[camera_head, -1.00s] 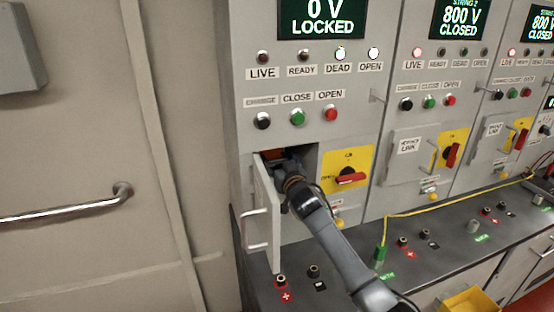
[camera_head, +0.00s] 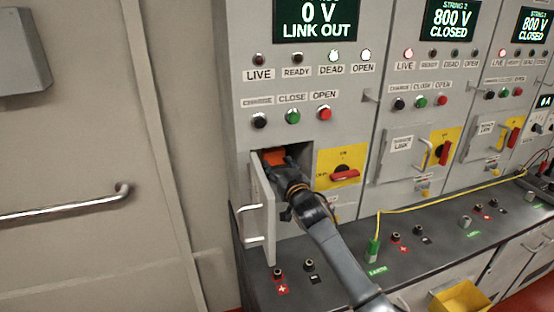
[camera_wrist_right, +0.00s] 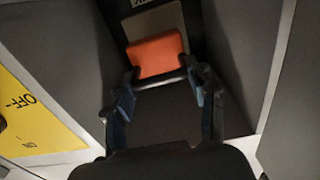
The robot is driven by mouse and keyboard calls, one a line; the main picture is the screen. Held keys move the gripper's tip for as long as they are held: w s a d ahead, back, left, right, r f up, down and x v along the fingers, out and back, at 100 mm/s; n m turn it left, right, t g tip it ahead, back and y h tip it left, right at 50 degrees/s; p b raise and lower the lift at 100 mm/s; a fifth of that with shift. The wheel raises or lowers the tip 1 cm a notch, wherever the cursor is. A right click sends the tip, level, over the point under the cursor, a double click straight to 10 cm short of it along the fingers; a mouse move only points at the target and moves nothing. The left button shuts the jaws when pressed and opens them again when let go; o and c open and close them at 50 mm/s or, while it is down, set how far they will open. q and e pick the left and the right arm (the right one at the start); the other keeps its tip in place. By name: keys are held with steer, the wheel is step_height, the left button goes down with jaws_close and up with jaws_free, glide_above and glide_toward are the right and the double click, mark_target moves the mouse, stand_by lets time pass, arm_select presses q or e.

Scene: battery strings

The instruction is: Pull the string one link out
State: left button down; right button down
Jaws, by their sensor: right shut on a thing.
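The orange link (camera_head: 273,156) shows inside the open compartment of the leftmost string panel. In the right wrist view the orange link (camera_wrist_right: 156,54) lies between and just past my fingertips, with a dark bar along its near edge. My right gripper (camera_wrist_right: 163,79) is shut on the link; in the head view the gripper (camera_head: 285,170) reaches into the compartment mouth and hides part of it. The panel's display (camera_head: 316,22) reads 0 V, LINK OUT. The DEAD and OPEN lamps are lit. My left gripper is not in view.
The compartment door (camera_head: 262,210) stands open left of my arm. A yellow plate with a red rotary handle (camera_head: 344,174) is close on the right. A dark counter (camera_head: 345,270) below carries terminals and a green plug (camera_head: 373,250) on a yellow cable. A yellow bin (camera_head: 460,297) stands lower right.

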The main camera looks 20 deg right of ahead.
steer(key=shift+s+a, duration=0.1)
steer(key=shift+s, duration=0.15)
steer(key=shift+w+f, duration=0.1)
steer(key=shift+f, duration=0.05)
steer(key=c, duration=0.9)
jaws_free()
steer(key=o, duration=0.3)
steer(key=shift+o, duration=0.8)
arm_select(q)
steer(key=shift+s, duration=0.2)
arm_select(e)
steer(key=s, duration=1.2)
steer(key=shift+d, duration=0.3)
